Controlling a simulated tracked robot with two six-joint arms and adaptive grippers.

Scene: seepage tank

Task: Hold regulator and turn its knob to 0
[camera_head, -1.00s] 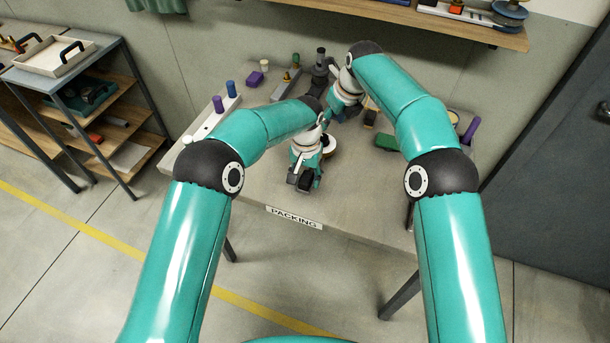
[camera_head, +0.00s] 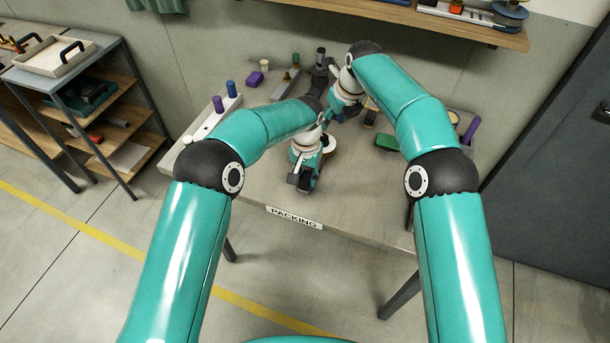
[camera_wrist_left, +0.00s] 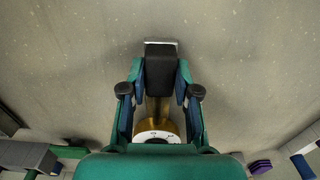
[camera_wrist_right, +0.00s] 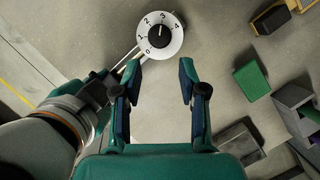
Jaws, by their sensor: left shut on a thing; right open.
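The regulator has a round white dial (camera_wrist_right: 173,47) numbered 0 to 4 with a dark knob at its centre; the pointer seems to be near 3. In the left wrist view its brass body (camera_wrist_left: 157,106) and black end lie between my left fingers. My left gripper (camera_head: 304,180) is shut on the regulator, low over the table front; it also shows in the left wrist view (camera_wrist_left: 160,72). My right gripper (camera_wrist_right: 160,76) is open and empty, with the dial just beyond its left finger. In the head view my arms partly hide the dial (camera_head: 328,144).
The table (camera_head: 250,182) is clear at the front, by the PACKING label. A green block (camera_wrist_right: 251,81), a yellow-and-black piece (camera_wrist_right: 270,18) and grey parts (camera_wrist_right: 295,100) lie right of my right gripper. A white rack with purple and blue pegs (camera_head: 217,118) stands at the left.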

